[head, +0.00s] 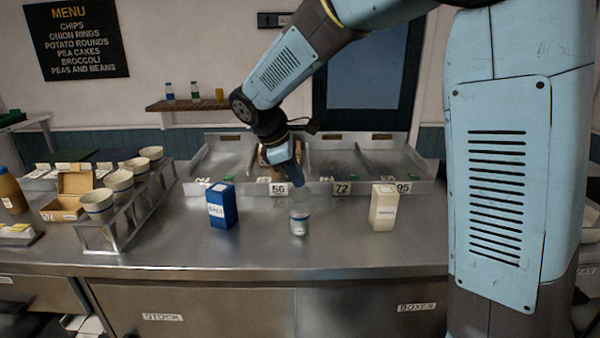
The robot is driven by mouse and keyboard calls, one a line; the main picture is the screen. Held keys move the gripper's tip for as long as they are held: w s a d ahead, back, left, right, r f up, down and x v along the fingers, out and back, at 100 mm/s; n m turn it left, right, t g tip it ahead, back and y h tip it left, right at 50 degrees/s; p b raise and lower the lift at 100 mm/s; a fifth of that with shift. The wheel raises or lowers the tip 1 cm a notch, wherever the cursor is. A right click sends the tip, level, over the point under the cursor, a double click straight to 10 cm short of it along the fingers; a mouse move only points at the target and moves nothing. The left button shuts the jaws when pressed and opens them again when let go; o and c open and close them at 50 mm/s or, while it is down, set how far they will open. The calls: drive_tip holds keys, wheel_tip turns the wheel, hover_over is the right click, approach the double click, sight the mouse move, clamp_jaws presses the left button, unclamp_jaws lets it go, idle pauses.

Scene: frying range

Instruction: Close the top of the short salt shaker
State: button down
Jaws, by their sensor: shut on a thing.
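The short salt shaker (299,224), a small white pot with a blue band, stands upright on the steel counter. My gripper (297,183) is above it and slightly behind, pointing down, with a gap between them. It is shut on a small pale, greyish thing that is blurred against the steel, possibly the shaker's top. The fingers are too small to make out clearly. I cannot tell the state of the shaker's opening from here.
A blue salt box (222,206) stands left of the shaker and a cream box (383,207) right. Numbered steel bays (345,162) lie behind. A rack (128,222) with several cups is at the left. The counter (300,256) in front is clear.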

sight(296, 211)
drive_tip(key=s+t, duration=0.1)
drive_tip(key=t, duration=0.1)
drive_tip(key=s+f+t, duration=0.1)
drive_tip(key=s+t, duration=0.1)
drive_tip(key=shift+f+m, duration=0.1)
drive_tip(key=shift+m, duration=0.3)
drive_tip(key=shift+s+a+f+m+t+h, duration=0.1)
drive_tip(key=shift+s+f+m+t+h, duration=0.45)
drive_tip(key=shift+f+t, duration=0.7)
drive_tip(key=shift+s+f+m+t+h, duration=0.3)
drive_tip(key=shift+s+f+t, duration=0.45)
drive_tip(key=shift+t, duration=1)
drive_tip(key=shift+s+a+f+m+t+h, duration=0.1)
drive_tip(key=shift+s+f+m+t+h, duration=0.3)
drive_tip(key=shift+s+f+t, duration=0.75)
drive_tip(key=shift+w+r+t, duration=0.2)
drive_tip(key=shift+w+t, duration=0.25)
drive_tip(key=shift+w, duration=0.05)
drive_tip(key=c, duration=1.3)
unclamp_jaws()
